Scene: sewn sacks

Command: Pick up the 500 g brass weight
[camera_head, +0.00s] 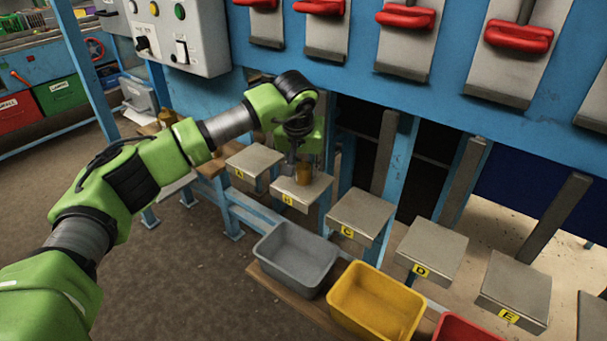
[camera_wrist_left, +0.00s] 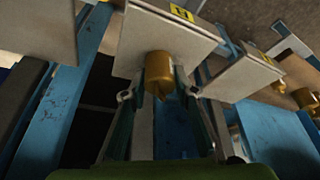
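A brass weight (camera_head: 303,174) stands on the metal plate marked B (camera_head: 292,194). No mass marking on it is readable. My left gripper (camera_head: 298,158) points down at this weight, its fingers partly hiding it. In the left wrist view the same brass weight (camera_wrist_left: 159,72) lies between the two fingertips of my left gripper (camera_wrist_left: 158,95). Gaps show between the weight and both fingertips, so the gripper looks open around it. Another brass weight (camera_wrist_left: 304,98) is at the right edge of the wrist view. My right gripper is not in view.
Plates A (camera_head: 254,160), C (camera_head: 361,213), D (camera_head: 432,250) and E (camera_head: 516,288) look empty. Blue uprights stand close behind the plates. A grey bin (camera_head: 262,252), a yellow bin (camera_head: 345,306) and a red bin (camera_head: 462,330) sit in front, below them.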

